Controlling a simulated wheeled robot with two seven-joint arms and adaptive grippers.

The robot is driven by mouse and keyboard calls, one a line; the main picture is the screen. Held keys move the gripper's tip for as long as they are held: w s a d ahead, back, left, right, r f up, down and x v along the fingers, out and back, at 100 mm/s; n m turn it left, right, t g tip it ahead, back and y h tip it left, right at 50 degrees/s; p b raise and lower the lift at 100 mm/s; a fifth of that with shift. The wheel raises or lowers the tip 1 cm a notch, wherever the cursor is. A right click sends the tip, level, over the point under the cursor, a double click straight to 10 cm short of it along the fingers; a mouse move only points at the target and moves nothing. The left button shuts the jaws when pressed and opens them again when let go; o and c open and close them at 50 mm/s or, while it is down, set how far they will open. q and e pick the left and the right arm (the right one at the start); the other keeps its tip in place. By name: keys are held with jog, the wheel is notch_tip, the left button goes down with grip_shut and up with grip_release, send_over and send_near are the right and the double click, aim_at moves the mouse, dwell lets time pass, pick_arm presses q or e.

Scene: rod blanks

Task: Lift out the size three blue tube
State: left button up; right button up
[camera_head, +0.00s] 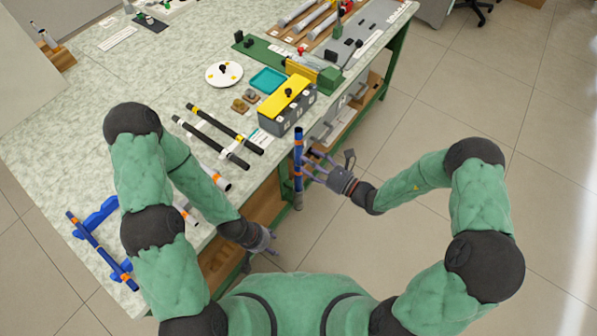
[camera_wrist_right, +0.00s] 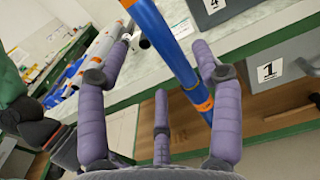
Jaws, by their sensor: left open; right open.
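A blue tube (camera_head: 298,146) with orange bands stands roughly upright beside the table's right edge in the head view. Another blue tube (camera_head: 93,240) with orange bands lies on a blue stand (camera_head: 100,215) at the table's left. My left gripper (camera_head: 268,240) is open and empty near the table's front edge.
On the table (camera_head: 75,130) are dark rods (camera_head: 225,128), a grey box with a yellow top (camera_head: 287,105), a white disc (camera_head: 223,74) and a teal tray (camera_head: 268,80). Numbered grey drawers (camera_wrist_right: 285,75) show beside the tube. The floor (camera_head: 430,110) to the right is clear.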

aim_at(297, 164)
jog(key=x, duration=0.1)
jog(key=b+x, duration=0.1)
jog(key=x, duration=0.2)
jog(key=shift+w+a+f+b, duration=0.25)
jog(key=shift+f+b, duration=0.1)
jog(key=shift+b, duration=0.05)
jog(key=shift+w+a+r, duration=0.1)
jog(key=shift+w+a, duration=0.15)
jog(key=shift+a, duration=0.05)
jog(key=c, duration=1)
